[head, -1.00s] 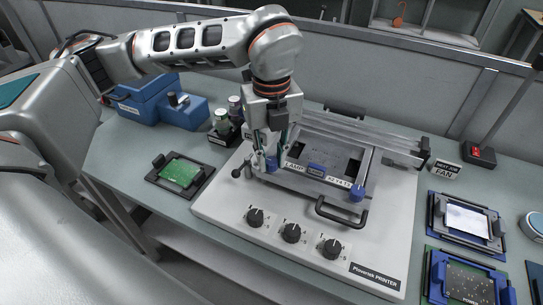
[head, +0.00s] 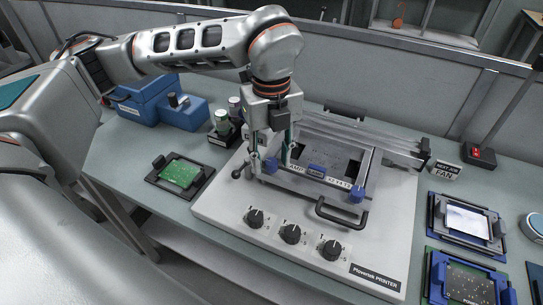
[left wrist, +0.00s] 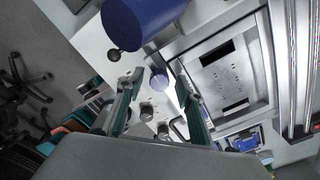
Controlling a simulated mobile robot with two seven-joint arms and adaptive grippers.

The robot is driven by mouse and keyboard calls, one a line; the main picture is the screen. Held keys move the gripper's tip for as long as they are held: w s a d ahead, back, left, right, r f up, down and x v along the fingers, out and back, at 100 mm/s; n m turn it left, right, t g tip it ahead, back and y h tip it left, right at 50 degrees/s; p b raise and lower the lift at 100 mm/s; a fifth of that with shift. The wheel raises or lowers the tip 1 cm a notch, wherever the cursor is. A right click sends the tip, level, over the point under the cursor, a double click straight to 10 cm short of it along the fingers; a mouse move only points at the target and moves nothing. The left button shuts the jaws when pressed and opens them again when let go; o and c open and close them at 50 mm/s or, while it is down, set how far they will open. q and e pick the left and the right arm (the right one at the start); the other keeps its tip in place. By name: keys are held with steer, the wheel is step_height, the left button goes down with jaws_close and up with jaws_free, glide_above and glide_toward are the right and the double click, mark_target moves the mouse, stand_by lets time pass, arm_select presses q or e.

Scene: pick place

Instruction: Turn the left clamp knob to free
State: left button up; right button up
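The left clamp knob (head: 271,165) is a blue knob at the left front corner of the printer's frame (head: 310,183). My left gripper (head: 271,158) points down over it. Its two fingers are spread, one on each side of the knob, with a gap visible. In the left wrist view the round knob top (left wrist: 160,82) shows between the open fingers (left wrist: 160,95). The knob's exact turn angle cannot be read. A second blue knob (head: 357,193) is at the frame's right front corner. My right gripper is not in view.
A black-balled lever (head: 236,174) stands just left of the knob. A black handle (head: 341,213) and several black dials (head: 291,233) lie in front. A green board in a black carrier (head: 180,173) is at left. A large blue cylinder (left wrist: 145,18) fills the wrist view's top.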

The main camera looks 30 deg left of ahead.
mark_target(271, 161)
arm_select(q)
steer(key=shift+r, duration=0.2)
step_height(271, 161, up, 12)
steer(key=shift+f, duration=0.15)
stand_by(0.6)
